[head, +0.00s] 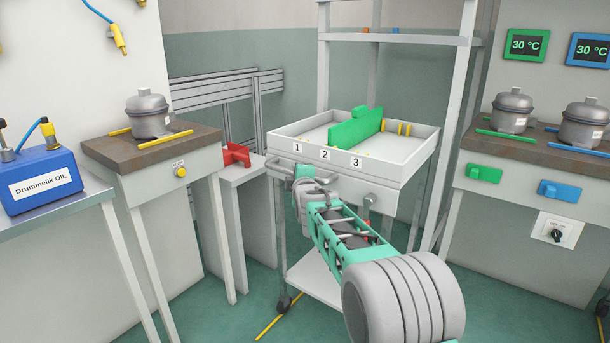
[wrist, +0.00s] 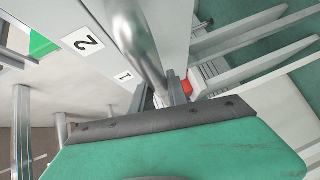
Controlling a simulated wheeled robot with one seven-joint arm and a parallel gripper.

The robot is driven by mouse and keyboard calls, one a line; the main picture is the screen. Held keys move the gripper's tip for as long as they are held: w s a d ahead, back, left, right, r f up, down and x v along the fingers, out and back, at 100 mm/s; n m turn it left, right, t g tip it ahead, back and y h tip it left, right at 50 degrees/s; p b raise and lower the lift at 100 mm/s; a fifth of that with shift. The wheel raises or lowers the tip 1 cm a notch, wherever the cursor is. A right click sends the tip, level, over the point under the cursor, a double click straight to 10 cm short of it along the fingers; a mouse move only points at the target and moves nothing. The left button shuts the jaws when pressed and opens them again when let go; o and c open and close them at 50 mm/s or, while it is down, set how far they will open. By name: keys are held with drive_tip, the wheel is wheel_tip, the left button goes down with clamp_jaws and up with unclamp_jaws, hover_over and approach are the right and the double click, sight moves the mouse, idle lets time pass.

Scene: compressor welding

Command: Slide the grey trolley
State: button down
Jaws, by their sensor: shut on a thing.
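The grey trolley (head: 410,172) stands in the middle of the head view, with a tray top marked 1, 2 and 3, a lower shelf and castors. A curved grey handle (head: 281,170) runs along its front. My gripper (head: 299,172) is at the left part of this handle, below the number 1. In the wrist view the metal handle (wrist: 137,40) passes between the two dark fingers (wrist: 160,95) of my gripper, which are shut on it. The labels 1 and 2 on the trolley front show beside it. My arm hides part of the lower shelf.
A green divider (head: 355,128) stands in the trolley tray. A table with a compressor (head: 148,115) and a small table with a red part (head: 236,155) stand to the left. A bench with two compressors (head: 512,110) stands to the right. A tall grey rack post (head: 462,90) rises behind the trolley.

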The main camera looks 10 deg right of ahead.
drive_tip(key=shift+s+a+f, duration=0.1)
drive_tip(key=shift+s+a, duration=0.1)
drive_tip(key=shift+s, duration=0.05)
drive_tip(key=c, duration=1.3)
unclamp_jaws()
drive_tip(key=shift+a, duration=0.1)
drive_tip(key=s+r+p, duration=0.1)
drive_tip(key=s+p, duration=0.1)
drive_tip(key=s, duration=0.5)
drive_tip(key=shift+s, duration=0.35)
drive_tip(key=shift+r, duration=0.1)
